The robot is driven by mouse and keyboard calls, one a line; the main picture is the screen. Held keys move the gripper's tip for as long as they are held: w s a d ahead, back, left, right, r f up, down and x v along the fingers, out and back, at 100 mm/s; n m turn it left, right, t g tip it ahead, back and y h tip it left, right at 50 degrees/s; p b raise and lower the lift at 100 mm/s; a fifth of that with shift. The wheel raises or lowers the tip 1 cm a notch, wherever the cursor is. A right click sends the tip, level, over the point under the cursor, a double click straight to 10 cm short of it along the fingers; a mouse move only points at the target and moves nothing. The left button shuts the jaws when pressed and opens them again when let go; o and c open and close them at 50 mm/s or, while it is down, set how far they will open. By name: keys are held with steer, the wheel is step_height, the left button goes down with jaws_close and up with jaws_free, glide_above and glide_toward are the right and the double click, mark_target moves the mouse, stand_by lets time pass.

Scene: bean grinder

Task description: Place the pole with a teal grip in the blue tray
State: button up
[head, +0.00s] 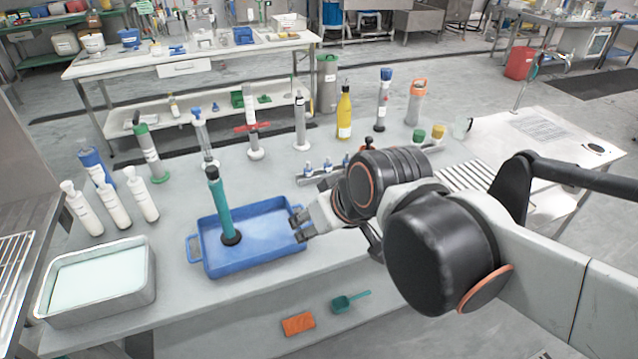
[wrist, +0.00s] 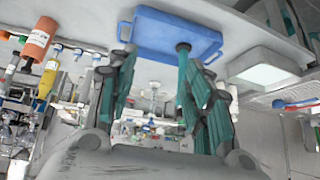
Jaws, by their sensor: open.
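The pole with a teal grip (head: 219,203) stands upright on its dark round base inside the blue tray (head: 270,250), left of the tray's middle. My gripper (head: 299,225) is at the tray's right end, to the right of the pole and apart from it in the head view. In the wrist view my gripper (wrist: 162,62) has its fingers spread. The teal pole (wrist: 184,85) shows beyond and between them, nearer the right finger, with its base on the blue tray (wrist: 155,32). Nothing is held.
A metal pan of pale liquid (head: 95,285) is left of the tray. White bottles (head: 110,203) stand behind the pan. Several upright tools and a yellow bottle (head: 344,115) stand along the bench's back. An orange block (head: 298,323) and a green scoop (head: 345,301) lie in front, lower down.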

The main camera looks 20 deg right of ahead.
steer(key=shift+s+d+r+m+h, duration=0.1)
steer(key=shift+s+d+m+h, duration=0.2)
steer(key=shift+s+d, duration=0.4)
steer(key=shift+s+d+r+m+h, duration=0.1)
steer(key=shift+s+d+m+h, duration=0.25)
steer(key=shift+s, duration=0.6)
